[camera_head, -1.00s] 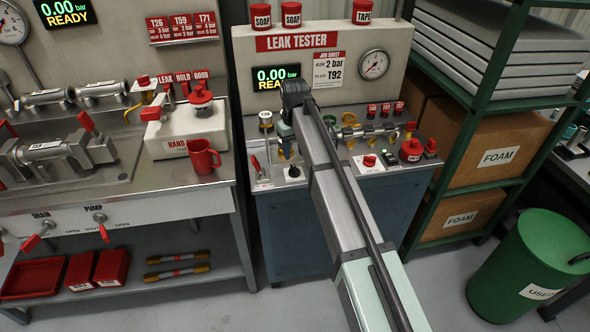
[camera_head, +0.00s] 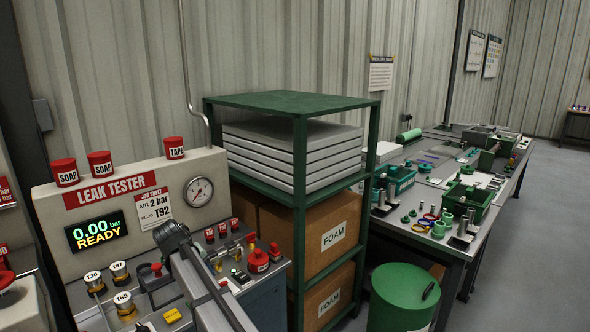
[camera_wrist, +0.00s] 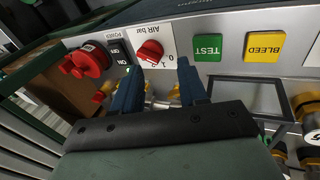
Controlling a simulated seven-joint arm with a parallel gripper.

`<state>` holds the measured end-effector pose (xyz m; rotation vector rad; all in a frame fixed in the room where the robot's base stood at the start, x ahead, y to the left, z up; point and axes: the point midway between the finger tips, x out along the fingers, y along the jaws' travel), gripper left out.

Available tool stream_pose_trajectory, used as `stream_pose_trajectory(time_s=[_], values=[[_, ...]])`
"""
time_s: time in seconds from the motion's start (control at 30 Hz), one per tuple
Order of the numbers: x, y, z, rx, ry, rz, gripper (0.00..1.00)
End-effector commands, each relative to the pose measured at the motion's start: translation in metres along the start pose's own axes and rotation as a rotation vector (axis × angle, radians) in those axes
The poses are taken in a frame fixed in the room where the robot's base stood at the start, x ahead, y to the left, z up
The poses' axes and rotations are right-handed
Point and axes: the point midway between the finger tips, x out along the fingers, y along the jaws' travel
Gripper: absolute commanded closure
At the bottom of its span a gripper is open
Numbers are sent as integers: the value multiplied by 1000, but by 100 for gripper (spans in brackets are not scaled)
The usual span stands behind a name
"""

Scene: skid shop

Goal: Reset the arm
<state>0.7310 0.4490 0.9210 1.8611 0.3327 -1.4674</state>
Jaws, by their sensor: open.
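My gripper (camera_wrist: 158,82) is open in the wrist view, its two blue fingers apart and pointing toward the control panel. I see nothing held between them. A red AIR bar knob (camera_wrist: 150,52) shows just beyond the fingertips; I cannot tell whether they touch it. In the head view my arm crosses the lower left over the leak tester (camera_head: 143,217), and the fingers are hidden there. The tester's display (camera_head: 96,231) reads 0.00 bar READY.
A green TEST button (camera_wrist: 208,47), a yellow BLEED button (camera_wrist: 263,47) and a black power switch (camera_wrist: 118,52) lie near the fingers. A green shelf (camera_head: 300,104) with FOAM boxes, a green bin (camera_head: 398,300) and a cluttered bench (camera_head: 425,245) stand to the right.

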Motion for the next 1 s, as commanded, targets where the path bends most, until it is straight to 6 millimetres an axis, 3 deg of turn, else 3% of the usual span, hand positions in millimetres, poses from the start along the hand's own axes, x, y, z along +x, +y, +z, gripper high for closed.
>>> stream_pose_trajectory(time_s=[0.27, 0.47, 0.7, 1.0], values=[[93, 12, 55, 39, -84, -28, 57], [170, 14, 112, 74, -162, -71, 57], [254, 11, 193, 128, -258, -130, 57], [335, -3, 304, 207, -375, -210, 57]])
